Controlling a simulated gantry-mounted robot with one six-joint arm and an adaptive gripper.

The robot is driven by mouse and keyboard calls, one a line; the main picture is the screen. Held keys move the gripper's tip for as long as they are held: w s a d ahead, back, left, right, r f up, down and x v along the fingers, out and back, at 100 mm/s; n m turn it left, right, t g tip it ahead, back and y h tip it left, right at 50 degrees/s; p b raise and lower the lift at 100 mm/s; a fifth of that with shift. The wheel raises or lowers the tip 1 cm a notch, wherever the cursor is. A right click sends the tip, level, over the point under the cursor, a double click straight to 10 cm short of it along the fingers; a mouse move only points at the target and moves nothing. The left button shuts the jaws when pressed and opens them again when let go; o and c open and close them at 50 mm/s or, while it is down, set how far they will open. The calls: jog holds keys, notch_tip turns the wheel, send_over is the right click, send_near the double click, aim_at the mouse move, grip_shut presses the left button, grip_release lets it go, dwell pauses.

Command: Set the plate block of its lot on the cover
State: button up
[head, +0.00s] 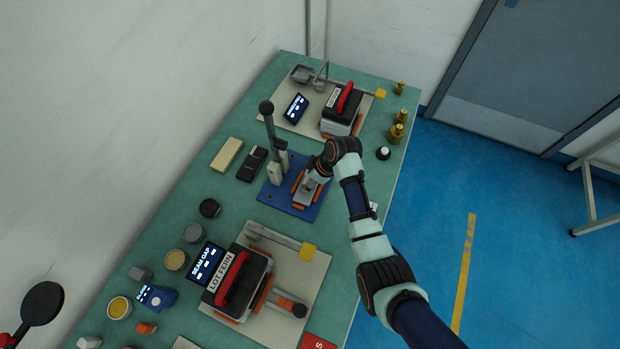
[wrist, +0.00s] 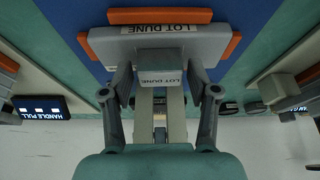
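In the head view my gripper (head: 312,184) is low over this cover on the blue base (head: 275,200). The arm partly hides the block there. I cannot tell whether the block touches the cover or hangs just above it.
A tall lever with a black knob (head: 266,107) stands behind the blue base. A LOT FERN unit (head: 240,285) with a red handle is in front, and a similar red-handled unit (head: 342,115) is at the back. Brass weights (head: 396,133) line the right edge. Jars and small displays crowd the left.

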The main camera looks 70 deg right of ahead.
jog(key=shift+o, duration=0.6)
jog(key=v, duration=1.2)
